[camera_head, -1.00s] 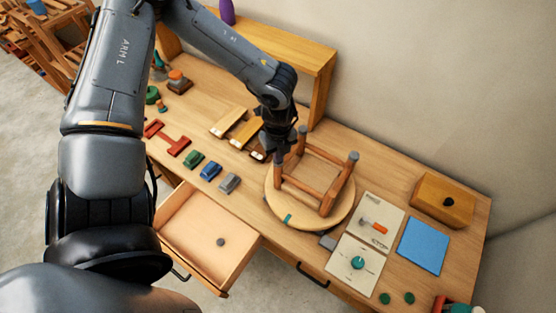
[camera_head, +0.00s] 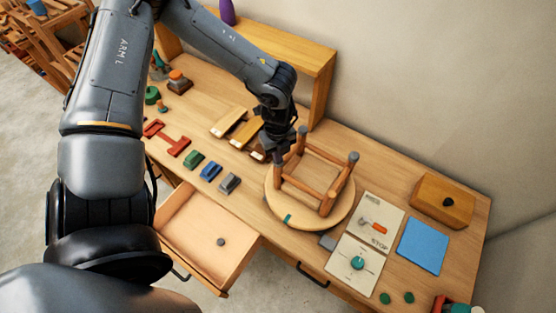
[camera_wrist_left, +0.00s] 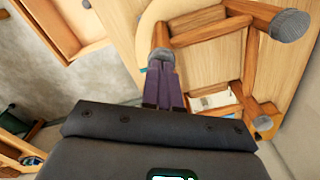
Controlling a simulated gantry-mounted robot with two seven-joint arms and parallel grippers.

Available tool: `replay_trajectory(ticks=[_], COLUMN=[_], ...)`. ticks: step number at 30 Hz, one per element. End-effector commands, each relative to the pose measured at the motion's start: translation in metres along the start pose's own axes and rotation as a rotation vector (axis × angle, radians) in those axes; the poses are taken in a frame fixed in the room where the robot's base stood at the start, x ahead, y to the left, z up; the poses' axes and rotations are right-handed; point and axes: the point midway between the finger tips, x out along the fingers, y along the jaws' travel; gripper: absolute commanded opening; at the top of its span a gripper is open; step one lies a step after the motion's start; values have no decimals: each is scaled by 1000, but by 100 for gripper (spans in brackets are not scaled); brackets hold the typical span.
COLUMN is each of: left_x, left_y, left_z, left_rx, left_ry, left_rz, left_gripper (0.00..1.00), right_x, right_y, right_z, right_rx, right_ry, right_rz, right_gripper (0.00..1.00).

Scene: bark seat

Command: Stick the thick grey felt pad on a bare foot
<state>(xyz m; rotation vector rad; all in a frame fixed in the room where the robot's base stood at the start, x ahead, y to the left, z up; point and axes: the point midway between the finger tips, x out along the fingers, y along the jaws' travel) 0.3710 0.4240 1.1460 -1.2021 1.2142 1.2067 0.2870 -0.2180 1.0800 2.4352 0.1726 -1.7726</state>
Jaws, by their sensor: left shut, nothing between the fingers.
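The wooden stool (camera_head: 318,180) lies upside down on a round wooden turntable (camera_head: 340,216), legs up. A small dark grey disc (camera_head: 221,242), perhaps the thick felt pad, lies in the open drawer. My left gripper (camera_head: 279,158) points down beside the stool's left legs in the head view. In the left wrist view its purple fingers (camera_wrist_left: 164,85) are shut and empty, close to a leg with a grey tip (camera_wrist_left: 161,54); I cannot tell whether they touch. Another leg there has a broad grey end (camera_wrist_left: 290,25). My right gripper is not in view.
The open drawer (camera_head: 184,228) juts out at the front. Green, blue and grey blocks (camera_head: 210,171) stand left of the turntable. Two control cards (camera_head: 358,262), a blue sheet (camera_head: 423,245) and a wooden box (camera_head: 443,200) lie to the right. A raised shelf (camera_head: 318,85) stands behind.

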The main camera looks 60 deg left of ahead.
Motion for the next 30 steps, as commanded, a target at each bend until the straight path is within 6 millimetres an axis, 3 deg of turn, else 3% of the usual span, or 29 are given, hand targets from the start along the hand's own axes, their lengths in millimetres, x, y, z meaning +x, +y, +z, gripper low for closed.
replay_trajectory(ticks=[18,30], left_x=[-50,-54], left_y=[-1,-1], left_z=[-1,-1], left_rx=[2,2], left_ry=[1,1], left_rz=[-3,-3], left_gripper=[0,0], right_x=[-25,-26], right_y=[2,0], right_z=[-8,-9], right_rx=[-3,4], right_ry=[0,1], right_rz=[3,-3], right_gripper=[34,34])
